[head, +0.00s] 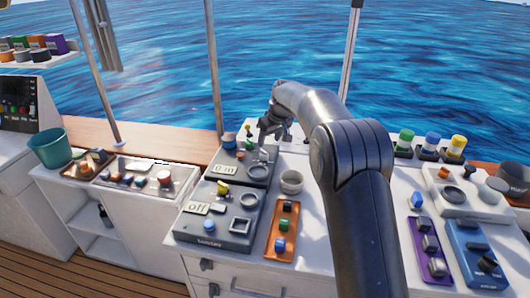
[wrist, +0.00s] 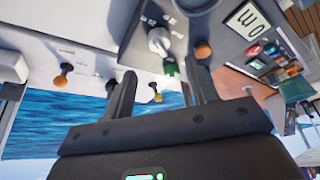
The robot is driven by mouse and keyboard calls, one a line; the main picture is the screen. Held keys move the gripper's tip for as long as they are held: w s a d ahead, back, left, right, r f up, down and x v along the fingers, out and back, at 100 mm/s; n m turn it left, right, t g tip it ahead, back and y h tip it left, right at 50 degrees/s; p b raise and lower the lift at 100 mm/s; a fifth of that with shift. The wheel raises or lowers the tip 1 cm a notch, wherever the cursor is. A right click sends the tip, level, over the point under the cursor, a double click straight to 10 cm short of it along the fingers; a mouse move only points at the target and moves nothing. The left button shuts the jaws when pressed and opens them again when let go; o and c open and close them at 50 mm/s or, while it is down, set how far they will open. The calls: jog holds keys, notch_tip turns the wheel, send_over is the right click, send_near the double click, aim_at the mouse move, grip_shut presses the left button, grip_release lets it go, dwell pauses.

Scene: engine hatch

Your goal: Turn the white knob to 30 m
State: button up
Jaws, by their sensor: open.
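The white knob (head: 262,154) stands on the dark grey panel at the back of the console, right of a display (head: 225,169) that reads "0 m". In the wrist view the white knob (wrist: 158,40) shows pale and round, with the same display (wrist: 254,28) seen turned over at the upper right. My gripper (head: 270,138) is above the rear part of this panel, close to the knob. In the wrist view my gripper (wrist: 165,88) has its two fingers spread, with nothing held between them. The knob lies beyond the fingertips, and I see no contact.
A green-tipped part (wrist: 172,70) and an orange knob (wrist: 203,51) sit near the white knob. A second panel (head: 207,241) with an "off" display lies in front.

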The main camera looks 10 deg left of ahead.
aim_at(263, 152)
jog(key=x, duration=0.8)
jog(key=shift+f, duration=0.15)
jog(key=c, duration=1)
jog(key=shift+m, duration=0.4)
jog(key=m+h, duration=0.1)
jog(key=m, duration=0.1)
jog(key=m+t, duration=0.1)
jog(key=m, duration=0.1)
jog(key=shift+a+m+h, duration=0.15)
jog(key=shift+m+h, duration=0.15)
jog(key=shift+h, duration=0.1)
jog(key=m+h, duration=0.1)
jog(key=m, duration=0.2)
jog(key=m+h, duration=0.1)
jog(key=m, duration=0.2)
jog(key=shift+a, duration=0.15)
jog(key=shift+m+h, duration=0.3)
